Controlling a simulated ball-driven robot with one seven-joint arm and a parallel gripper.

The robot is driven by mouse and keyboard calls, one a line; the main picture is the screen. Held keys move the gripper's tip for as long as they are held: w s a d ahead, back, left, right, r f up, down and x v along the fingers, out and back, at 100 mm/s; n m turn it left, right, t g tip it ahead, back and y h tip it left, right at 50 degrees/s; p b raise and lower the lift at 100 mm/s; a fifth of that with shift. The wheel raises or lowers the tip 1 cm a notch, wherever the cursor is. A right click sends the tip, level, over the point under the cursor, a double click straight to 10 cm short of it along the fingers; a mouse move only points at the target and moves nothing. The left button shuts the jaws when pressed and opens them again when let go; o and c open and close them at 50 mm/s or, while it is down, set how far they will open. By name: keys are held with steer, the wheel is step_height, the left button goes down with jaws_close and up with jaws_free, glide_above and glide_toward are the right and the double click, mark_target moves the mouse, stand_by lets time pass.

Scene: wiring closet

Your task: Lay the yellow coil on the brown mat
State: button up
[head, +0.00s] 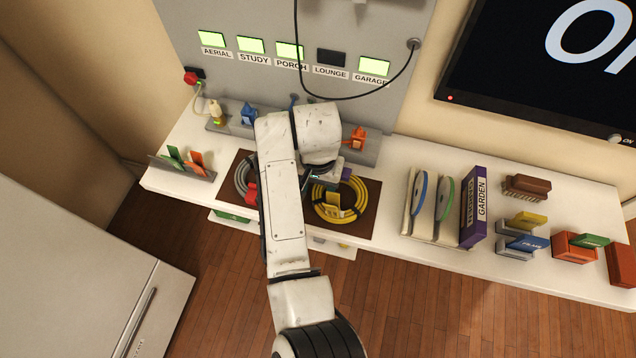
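The yellow coil (353,212) is a ring of yellow cable with a yellow block or tag at its front. It appears over the right part of the brown mat (365,229) on the white shelf. I cannot tell whether it rests fully on the mat or is slightly raised. My gripper (314,186) is low at the coil's upper left edge, partly covered by my arm. Whether its fingers are open or closed on the coil does not show. A grey coil (241,178) with a red piece beside it lies on the mat's left part, partly hidden by my arm.
Discs in a rack (417,196), a purple GARDEN box (474,208), a brush (526,186) and coloured blocks stand to the right. A card holder (182,168) is at left. A black cable (349,97) hangs from the panel behind. The shelf (400,165) has little free room.

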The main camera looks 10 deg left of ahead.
steer(key=shift+r, duration=0.1)
step_height(320, 180, up, 11)
steer(key=b, duration=0.1)
stand_by(0.5)
steer(key=shift+f, duration=0.2)
stand_by(0.4)
